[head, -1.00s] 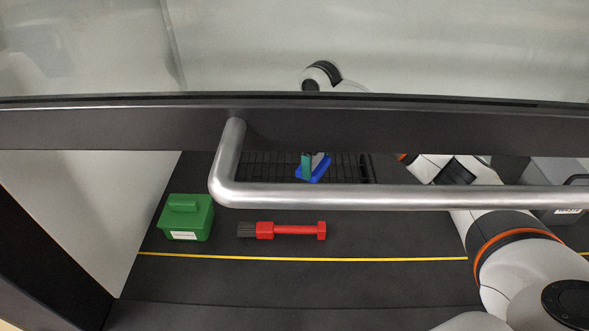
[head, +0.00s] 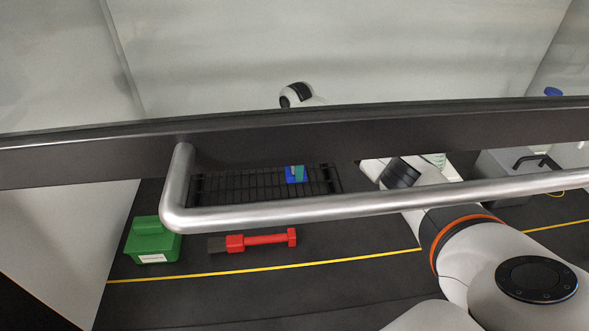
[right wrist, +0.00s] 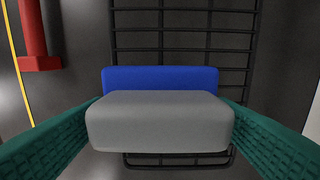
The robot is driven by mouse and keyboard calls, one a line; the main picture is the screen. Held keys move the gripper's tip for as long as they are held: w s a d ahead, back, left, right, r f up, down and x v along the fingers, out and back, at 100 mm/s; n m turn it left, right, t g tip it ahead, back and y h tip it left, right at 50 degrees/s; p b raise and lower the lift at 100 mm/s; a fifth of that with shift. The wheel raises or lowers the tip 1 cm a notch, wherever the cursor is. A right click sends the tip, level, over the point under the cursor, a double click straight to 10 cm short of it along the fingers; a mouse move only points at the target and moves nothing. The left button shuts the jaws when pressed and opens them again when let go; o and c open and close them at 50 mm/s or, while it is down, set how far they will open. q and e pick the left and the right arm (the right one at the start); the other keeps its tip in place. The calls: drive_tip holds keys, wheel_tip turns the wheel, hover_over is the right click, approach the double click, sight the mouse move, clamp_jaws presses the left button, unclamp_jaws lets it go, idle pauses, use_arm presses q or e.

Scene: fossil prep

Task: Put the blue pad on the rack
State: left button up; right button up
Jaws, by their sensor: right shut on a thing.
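The blue pad (right wrist: 160,79) has a grey block-shaped part (right wrist: 160,122) facing the right wrist camera. My right gripper (right wrist: 160,125) is shut on the grey part, with a green finger on each side. In the head view the pad (head: 294,176) shows small and blue, close to the right end of the rack. The black wire rack (head: 240,187) lies on the dark floor of the cabinet, and its bars (right wrist: 185,40) show behind the pad in the wrist view. I cannot tell whether the pad touches the bars. My left gripper is not in view.
A metal handle bar (head: 330,212) and dark frame (head: 420,136) cross the head view and hide part of the rack. A green box (head: 152,240) and a red brush (head: 262,240) lie in front of the rack. A grey container (head: 505,170) stands right.

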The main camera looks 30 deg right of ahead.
drive_tip(key=shift+f, duration=1.8)
drive_tip(key=shift+f, duration=0.1)
drive_tip(key=o, duration=1.1)
wheel_tip(320, 180, up, 12)
drive_tip(key=shift+r+b, duration=0.15)
drive_tip(key=shift+b, duration=0.6)
